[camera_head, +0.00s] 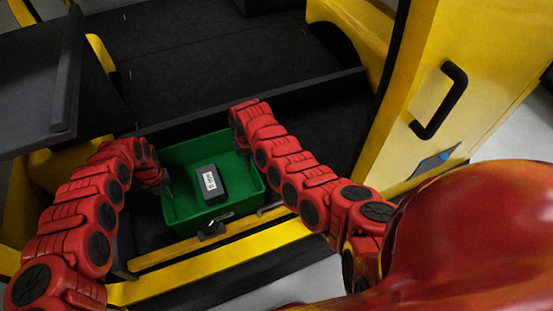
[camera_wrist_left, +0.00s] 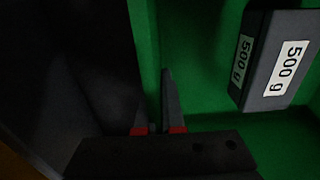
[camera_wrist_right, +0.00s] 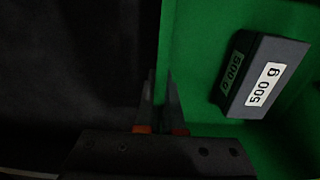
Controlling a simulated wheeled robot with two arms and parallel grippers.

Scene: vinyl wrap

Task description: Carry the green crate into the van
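The green crate (camera_head: 182,209) is in the van's doorway, just behind the yellow sill. I cannot tell whether it rests on the dark floor or hangs slightly above it. A dark weight labelled 500 g (camera_head: 210,185) lies inside it. My left gripper (camera_head: 166,188) is at the crate's left wall, with its fingers (camera_wrist_left: 157,108) close on either side of that wall. My right gripper (camera_head: 243,152) is at the opposite wall, its fingers (camera_wrist_right: 160,108) likewise close about the rim. The weight also shows in the left wrist view (camera_wrist_left: 262,60) and right wrist view (camera_wrist_right: 243,85).
The van's dark floor (camera_head: 215,55) is clear behind a raised dark ledge (camera_head: 300,93). The yellow sill (camera_head: 240,247) runs in front of the crate. A yellow door with a black handle (camera_head: 440,100) stands at right. A dark panel (camera_head: 35,85) juts in at left.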

